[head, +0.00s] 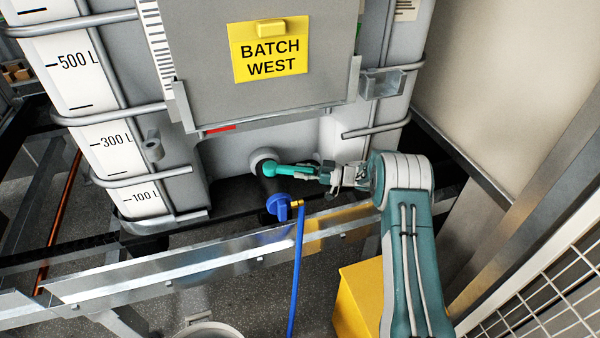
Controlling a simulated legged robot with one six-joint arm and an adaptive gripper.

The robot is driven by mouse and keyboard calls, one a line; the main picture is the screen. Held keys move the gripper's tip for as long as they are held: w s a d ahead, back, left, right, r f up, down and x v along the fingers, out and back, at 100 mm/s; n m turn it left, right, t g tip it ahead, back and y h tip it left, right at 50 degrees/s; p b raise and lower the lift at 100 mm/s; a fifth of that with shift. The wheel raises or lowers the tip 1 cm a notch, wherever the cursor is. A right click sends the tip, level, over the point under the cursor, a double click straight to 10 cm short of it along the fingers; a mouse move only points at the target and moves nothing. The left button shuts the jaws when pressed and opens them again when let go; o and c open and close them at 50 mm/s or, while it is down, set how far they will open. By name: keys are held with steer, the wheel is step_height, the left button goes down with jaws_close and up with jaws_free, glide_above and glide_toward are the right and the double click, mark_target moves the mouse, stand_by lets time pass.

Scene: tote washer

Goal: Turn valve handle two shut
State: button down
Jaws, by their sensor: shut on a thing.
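A teal valve handle (286,170) sticks out to the right from a pale round outlet (263,158) low on the front of the big grey tank (230,180). The handle lies roughly level in the picture. I see no number on it. My gripper (322,172) comes in from the right and is shut on the handle's right end. The fingertips are small here, and the gripper partly hides that end of the handle.
A metal rail (170,268) crosses in front of the tank. A yellow box (358,300) stands below my arm. A yellow "BATCH WEST" sign (270,50) is above.

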steer(key=shift+w+r+n+g, duration=0.1)
steer(key=shift+w+n+g, duration=0.3)
steer(key=shift+n+g, duration=0.15)
steer(key=shift+c, duration=2)
jaws_free()
steer(key=s+d, duration=0.1)
steer(key=d, duration=1.1)
steer(key=shift+s, duration=0.3)
